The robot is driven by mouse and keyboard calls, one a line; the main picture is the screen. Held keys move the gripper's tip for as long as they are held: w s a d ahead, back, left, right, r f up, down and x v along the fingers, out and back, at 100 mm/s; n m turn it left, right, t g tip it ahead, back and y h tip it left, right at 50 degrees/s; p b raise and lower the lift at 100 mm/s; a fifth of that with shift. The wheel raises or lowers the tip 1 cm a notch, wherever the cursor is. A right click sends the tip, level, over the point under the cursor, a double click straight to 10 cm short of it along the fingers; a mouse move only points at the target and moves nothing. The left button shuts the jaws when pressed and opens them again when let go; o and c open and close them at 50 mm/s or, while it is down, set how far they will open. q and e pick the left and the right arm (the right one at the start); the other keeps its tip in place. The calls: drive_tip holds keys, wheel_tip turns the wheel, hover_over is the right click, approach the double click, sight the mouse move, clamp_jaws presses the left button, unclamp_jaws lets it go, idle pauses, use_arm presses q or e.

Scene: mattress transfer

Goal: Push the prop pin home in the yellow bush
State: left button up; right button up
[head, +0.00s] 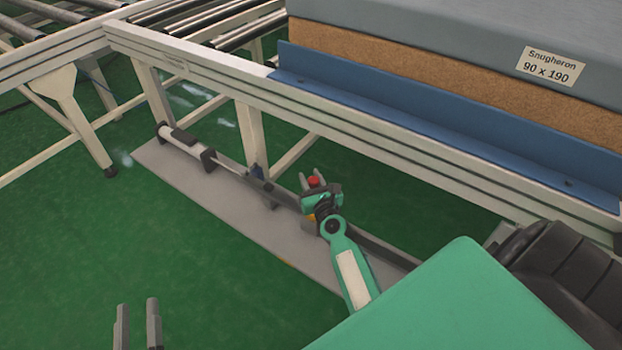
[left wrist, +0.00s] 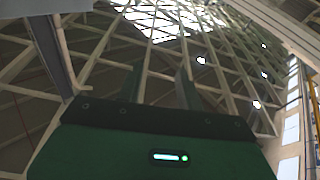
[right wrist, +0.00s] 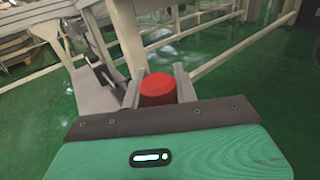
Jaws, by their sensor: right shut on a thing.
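The prop pin shows only as a red head (head: 314,181), held between the fingers of my right gripper (head: 311,178). In the right wrist view the red head (right wrist: 158,89) sits between the two fingers, and my right gripper (right wrist: 158,84) is shut on it. The pin's shank is hidden. A small yellow patch (head: 311,218), perhaps the yellow bush, shows beside my right wrist; the gripper hides most of this spot. I cannot tell how deep the pin sits. My left gripper (head: 138,325) is open and empty, low over the green floor; its fingers (left wrist: 160,88) are apart.
A grey base plate (head: 222,205) carries a cylinder and rod (head: 185,143) beneath the pale conveyor frame (head: 215,85). A blue rail (head: 430,115) and a mattress (head: 450,40) labelled Snugheron lie above and right.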

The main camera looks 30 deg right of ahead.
use_arm(q)
drive_tip(key=shift+f, duration=0.35)
use_arm(e)
drive_tip(key=shift+f, duration=0.15)
use_arm(q)
drive_tip(key=shift+w+a+r, duration=0.1)
drive_tip(key=shift+a+r, duration=0.1)
drive_tip(key=shift+r, duration=0.35)
drive_tip(key=shift+t, duration=0.3)
use_arm(e)
drive_tip(key=shift+f, duration=0.1)
drive_tip(key=shift+b, duration=0.3)
drive_tip(key=shift+f, duration=0.2)
use_arm(q)
drive_tip(key=shift+w+a+r+t, duration=0.15)
drive_tip(key=shift+r+t, duration=0.2)
drive_tip(key=shift+r, duration=0.25)
drive_tip(key=shift+s+a+r+t, duration=0.15)
drive_tip(key=shift+r+t, duration=0.2)
drive_tip(key=shift+r, duration=0.25)
drive_tip(key=shift+a+r+b, duration=0.1)
drive_tip(key=shift+r+b, duration=0.2)
use_arm(e)
drive_tip(key=shift+f, duration=0.15)
